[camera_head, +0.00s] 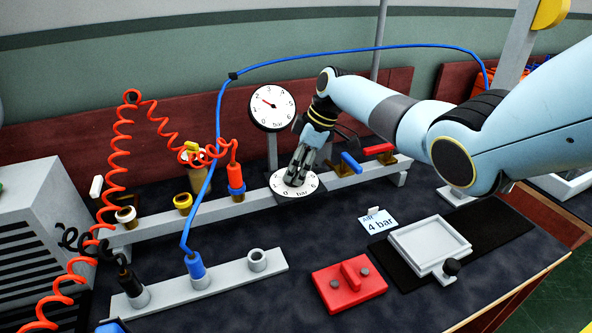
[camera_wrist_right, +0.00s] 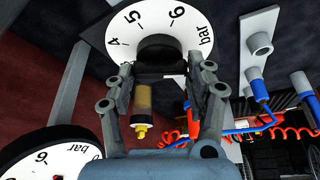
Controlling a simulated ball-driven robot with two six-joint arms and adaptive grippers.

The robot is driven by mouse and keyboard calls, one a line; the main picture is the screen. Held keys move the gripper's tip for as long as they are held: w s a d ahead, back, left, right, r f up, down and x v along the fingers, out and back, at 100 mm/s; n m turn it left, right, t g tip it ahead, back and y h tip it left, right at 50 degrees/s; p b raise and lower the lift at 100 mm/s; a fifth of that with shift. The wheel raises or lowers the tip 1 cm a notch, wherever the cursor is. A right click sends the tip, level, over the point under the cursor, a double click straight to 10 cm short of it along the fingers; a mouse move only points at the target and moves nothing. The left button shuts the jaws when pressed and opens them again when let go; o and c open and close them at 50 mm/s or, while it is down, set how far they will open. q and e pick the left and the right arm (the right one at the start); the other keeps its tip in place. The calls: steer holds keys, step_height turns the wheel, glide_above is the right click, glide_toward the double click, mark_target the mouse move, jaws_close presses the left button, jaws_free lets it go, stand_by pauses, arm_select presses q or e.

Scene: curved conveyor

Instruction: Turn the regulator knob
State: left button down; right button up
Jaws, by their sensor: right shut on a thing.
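The regulator's round white dial plate (camera_head: 284,191), numbered in bar, lies on the grey rail; it also shows at the top of the right wrist view (camera_wrist_right: 128,22). My right gripper (camera_head: 296,181) points down over it, its fingers shut on the dark regulator knob (camera_wrist_right: 162,57) at the dial's middle. The fingers hide most of the knob in the head view. A round pressure gauge (camera_head: 272,111) with a red needle pointing up and left stands behind the dial; its face shows at lower left in the wrist view (camera_wrist_right: 55,160). My left gripper is not in view.
A card (camera_head: 378,222) reads "AIR 4 bar". Blue (camera_head: 350,162) and red (camera_head: 378,149) levers sit right of the knob. Coiled orange hose (camera_head: 117,170) and blue hose (camera_head: 219,110) run at left and behind. A red block (camera_head: 348,287) and grey tray (camera_head: 405,243) lie in front.

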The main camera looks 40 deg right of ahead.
stand_by(0.3)
steer(key=o, duration=1.2)
steer(key=shift+d+r, duration=0.15)
steer(key=shift+r, duration=0.1)
steer(key=v, duration=1.1)
steer(key=shift+s+r, duration=0.1)
steer(key=shift+r, duration=0.2)
steer(key=shift+f, duration=0.1)
